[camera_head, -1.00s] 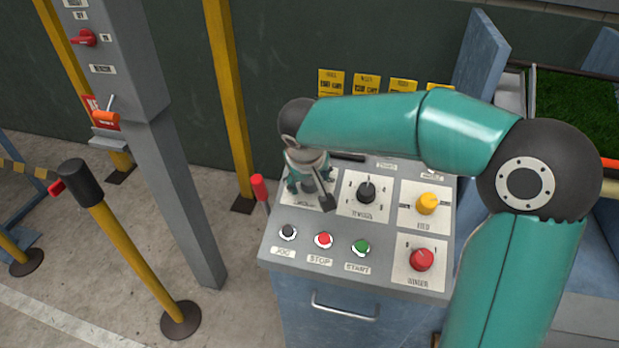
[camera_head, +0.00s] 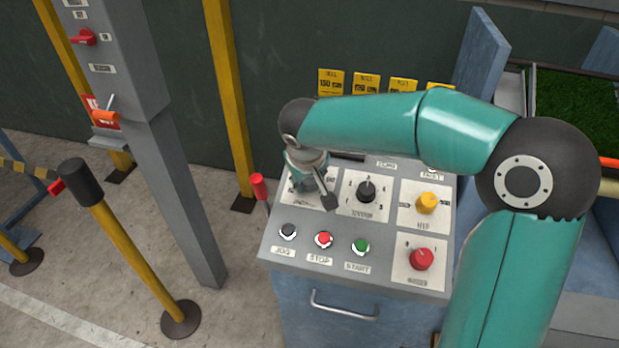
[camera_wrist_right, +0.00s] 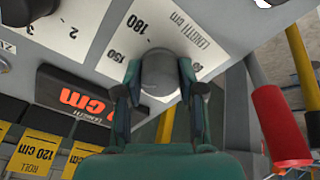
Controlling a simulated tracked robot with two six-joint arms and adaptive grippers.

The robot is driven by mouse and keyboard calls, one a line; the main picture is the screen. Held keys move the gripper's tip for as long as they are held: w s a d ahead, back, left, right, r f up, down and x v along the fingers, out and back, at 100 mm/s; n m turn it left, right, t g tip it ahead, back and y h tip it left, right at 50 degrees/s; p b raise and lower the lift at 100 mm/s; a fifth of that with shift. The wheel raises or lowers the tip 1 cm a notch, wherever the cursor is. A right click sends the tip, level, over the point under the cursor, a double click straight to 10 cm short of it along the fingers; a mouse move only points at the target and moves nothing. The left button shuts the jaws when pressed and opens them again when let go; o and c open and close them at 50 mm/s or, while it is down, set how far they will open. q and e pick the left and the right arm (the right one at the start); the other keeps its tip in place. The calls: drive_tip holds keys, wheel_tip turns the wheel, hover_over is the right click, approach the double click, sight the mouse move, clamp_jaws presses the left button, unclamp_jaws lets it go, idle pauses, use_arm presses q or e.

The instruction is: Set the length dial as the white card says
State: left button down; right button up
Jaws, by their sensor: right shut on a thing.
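The length dial is a grey round knob (camera_wrist_right: 160,72) on a white plate (camera_wrist_right: 186,30) marked "LENGTH cm", with 150, 180 and 90 legible in the right wrist view. My right gripper (camera_head: 311,188) is shut on this knob, with one finger on each side in the right wrist view (camera_wrist_right: 160,88). The knob's pointer cannot be made out. A dark length display (camera_wrist_right: 75,95) shows red "cm"; its digits are partly cut off from sight. I cannot make out a white card. My left gripper is not in view.
A black tension knob (camera_head: 367,192), a yellow knob (camera_head: 427,203) and a red knob (camera_head: 421,259) sit close by on the panel. Jog (camera_head: 288,232), stop (camera_head: 323,240) and start (camera_head: 360,247) buttons line its front. Yellow roll cards (camera_head: 366,83) stand behind.

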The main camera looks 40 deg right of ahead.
drive_tip(key=shift+r+n, duration=0.1)
drive_tip(key=shift+n, duration=1.1)
drive_tip(key=n+p, duration=0.1)
drive_tip(key=n, duration=0.1)
drive_tip(key=shift+n+y, duration=0.3)
drive_tip(key=n+p, duration=0.2)
drive_tip(key=n, duration=0.2)
drive_tip(key=shift+n+y+p, duration=0.3)
drive_tip(key=shift+n+p, duration=0.2)
drive_tip(key=shift+n, duration=0.7)
drive_tip(key=o, duration=1.1)
drive_tip(key=shift+o, duration=0.2)
